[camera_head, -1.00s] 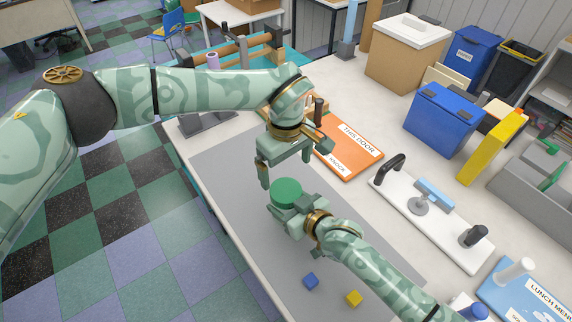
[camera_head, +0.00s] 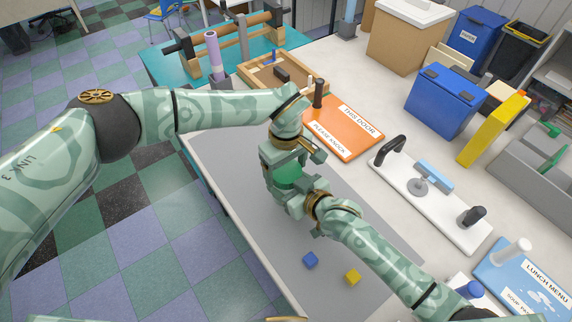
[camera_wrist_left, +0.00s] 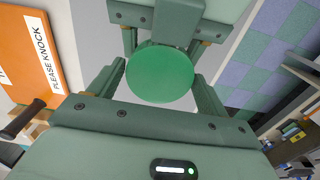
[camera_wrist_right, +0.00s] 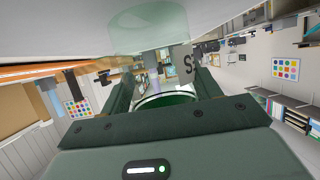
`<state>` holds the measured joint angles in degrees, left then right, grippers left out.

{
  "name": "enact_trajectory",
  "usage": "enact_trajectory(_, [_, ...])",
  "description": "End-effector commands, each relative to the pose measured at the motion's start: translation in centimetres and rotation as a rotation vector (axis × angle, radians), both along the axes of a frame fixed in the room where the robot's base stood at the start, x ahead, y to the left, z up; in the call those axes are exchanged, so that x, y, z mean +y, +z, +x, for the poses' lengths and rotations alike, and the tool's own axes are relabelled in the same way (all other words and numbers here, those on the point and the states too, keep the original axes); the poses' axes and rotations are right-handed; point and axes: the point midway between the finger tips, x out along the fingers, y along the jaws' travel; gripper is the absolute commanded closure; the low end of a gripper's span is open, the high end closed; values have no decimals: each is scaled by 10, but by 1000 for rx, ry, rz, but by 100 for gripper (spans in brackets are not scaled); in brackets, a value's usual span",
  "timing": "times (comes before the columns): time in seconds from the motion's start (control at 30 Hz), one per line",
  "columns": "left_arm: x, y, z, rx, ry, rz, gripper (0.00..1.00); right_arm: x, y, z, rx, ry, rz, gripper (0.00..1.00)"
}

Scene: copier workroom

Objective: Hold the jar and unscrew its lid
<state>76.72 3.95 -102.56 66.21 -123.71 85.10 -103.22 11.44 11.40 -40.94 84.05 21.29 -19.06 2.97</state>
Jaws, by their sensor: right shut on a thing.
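The jar's round green lid (camera_head: 288,176) is partly covered by my grippers in the head view. It shows whole from above in the left wrist view (camera_wrist_left: 160,74). My left gripper (camera_head: 284,172) points down over the lid, its fingers on opposite sides with small gaps visible beside it; it is open. My right gripper (camera_head: 291,198) comes in from the lower right and is shut on the jar below the lid. The jar body is mostly hidden by the fingers in the head view; part of the jar (camera_wrist_right: 166,98) shows between the fingers in the right wrist view.
An orange sign (camera_head: 345,128) lies behind. A white board with black handles (camera_head: 430,205) stands to the right.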

Motion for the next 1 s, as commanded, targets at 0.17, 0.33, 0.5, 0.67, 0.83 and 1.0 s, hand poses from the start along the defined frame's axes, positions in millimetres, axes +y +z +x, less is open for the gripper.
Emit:
enact_trajectory(0.17, [0,0,0,-1,-1,-2,51,0,-1,-1,2,1,-1,100])
enact_trajectory(0.33, [0,0,0,-1,59,-2,51,0,-1,-1,1,1,-2,100])
enact_trajectory(0.5, [-1,1,0,-2,423,-2,51,1,-1,-1,1,2,-1,100])
enact_trajectory(0.67, [0,1,1,-2,759,-2,51,1,-1,-1,1,2,-1,100])
enact_trajectory(0.83, [-1,1,1,-2,891,-2,51,1,-1,-1,1,2,-1,100])
enact_trajectory(1.0, [-1,1,1,-3,892,-2,51,1,-1,-1,1,2,-1,100])
